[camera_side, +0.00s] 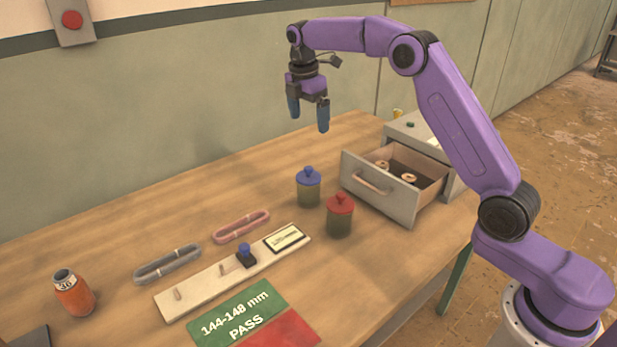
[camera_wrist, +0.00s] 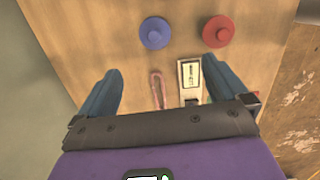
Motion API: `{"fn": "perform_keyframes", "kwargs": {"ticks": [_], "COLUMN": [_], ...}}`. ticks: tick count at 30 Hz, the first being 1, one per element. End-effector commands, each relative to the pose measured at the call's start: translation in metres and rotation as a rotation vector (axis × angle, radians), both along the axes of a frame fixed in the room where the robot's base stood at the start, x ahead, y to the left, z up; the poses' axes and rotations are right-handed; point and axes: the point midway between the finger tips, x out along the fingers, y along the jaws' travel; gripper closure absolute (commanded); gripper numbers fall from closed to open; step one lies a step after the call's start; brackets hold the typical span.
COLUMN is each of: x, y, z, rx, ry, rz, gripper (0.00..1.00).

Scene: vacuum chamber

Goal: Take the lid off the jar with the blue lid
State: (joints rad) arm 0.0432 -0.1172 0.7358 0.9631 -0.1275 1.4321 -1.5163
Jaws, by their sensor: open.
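The jar with the blue lid (camera_side: 309,190) stands upright on the wooden table, with its blue knobbed lid (camera_side: 308,175) on top. In the wrist view the blue lid (camera_wrist: 155,33) shows from above, beyond my fingertips and left of centre. My gripper (camera_side: 309,116) is open and empty, pointing down high above the table, over and behind the jar in the side view. In the wrist view its two fingers (camera_wrist: 160,75) are spread wide with nothing between them at their height.
A red-lidded jar (camera_side: 340,214) stands close right of the blue-lidded one. An open drawer (camera_side: 400,193) holding ring-shaped items is to the right. A board with pegs (camera_side: 205,286), looped bands (camera_side: 241,226), an orange bottle (camera_side: 74,293) and a green-red PASS card (camera_side: 238,314) lie nearer the front.

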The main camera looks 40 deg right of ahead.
Motion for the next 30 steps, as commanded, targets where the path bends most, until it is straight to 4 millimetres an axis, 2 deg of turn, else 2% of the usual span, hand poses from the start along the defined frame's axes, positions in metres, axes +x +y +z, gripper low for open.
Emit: {"fn": "perform_keyframes", "kwargs": {"ticks": [3, 8, 24, 30], "x": [0.007, 0.009, 0.011, 0.012], "y": [0.004, 0.005, -0.006, -0.009], "z": [-0.002, -0.010, -0.104, -0.122], "rx": [0.003, 0.004, 0.003, 0.003], "ry": [0.011, 0.019, 0.020, 0.017], "rz": [0.110, 0.161, 0.158, 0.158], "gripper": [0.00, 0.00, 0.00, 0.00]}}
